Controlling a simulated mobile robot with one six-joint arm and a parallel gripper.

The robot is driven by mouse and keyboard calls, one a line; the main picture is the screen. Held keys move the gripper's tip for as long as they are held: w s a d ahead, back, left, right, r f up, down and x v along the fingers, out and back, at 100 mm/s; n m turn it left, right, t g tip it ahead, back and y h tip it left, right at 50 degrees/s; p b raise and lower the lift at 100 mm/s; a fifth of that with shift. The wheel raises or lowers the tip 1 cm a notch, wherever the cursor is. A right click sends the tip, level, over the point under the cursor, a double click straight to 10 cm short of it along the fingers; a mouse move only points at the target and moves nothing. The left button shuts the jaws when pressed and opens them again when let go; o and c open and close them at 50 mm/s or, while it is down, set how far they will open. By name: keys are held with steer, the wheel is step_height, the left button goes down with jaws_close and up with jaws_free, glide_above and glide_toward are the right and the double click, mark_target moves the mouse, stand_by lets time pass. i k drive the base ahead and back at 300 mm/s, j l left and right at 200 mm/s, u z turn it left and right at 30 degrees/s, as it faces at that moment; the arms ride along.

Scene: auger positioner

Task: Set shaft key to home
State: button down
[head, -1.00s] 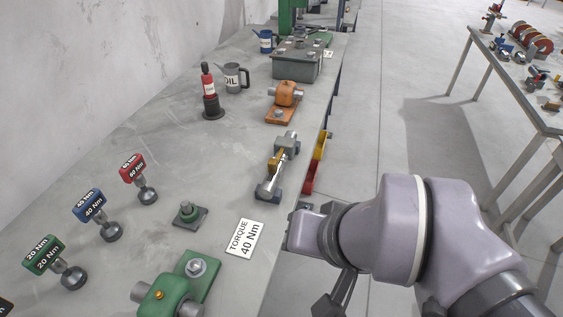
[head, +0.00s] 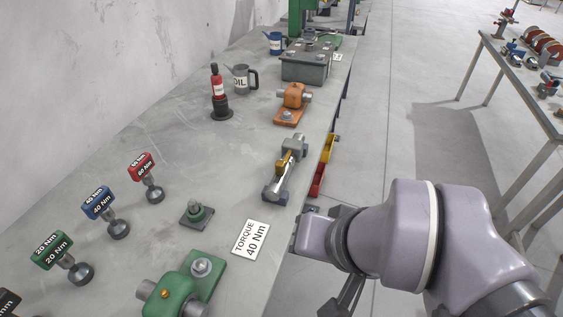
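No part is labelled as the shaft key, and I cannot tell for sure which one it is. A small blue-grey fixture with a brass-coloured piece and a bright metal bar (head: 287,168) stands near the right edge of the grey bench. My gripper (head: 343,302) shows only as dark parts below my wrist, at the bottom edge. It is off the bench's right side, apart from these fixtures. Its fingertips are not clear.
Green, blue and red torque tools (head: 98,203) stand on the left of the bench (head: 150,250). A "TORQUE 40 Nm" card (head: 251,241) lies near the right edge. An orange bearing block (head: 294,98) and oil can (head: 241,79) are farther back. The floor aisle (head: 410,120) is open.

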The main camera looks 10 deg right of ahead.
mark_target(280, 167)
steer(key=i+l+u, duration=0.6)
steer(key=l+u, duration=0.2)
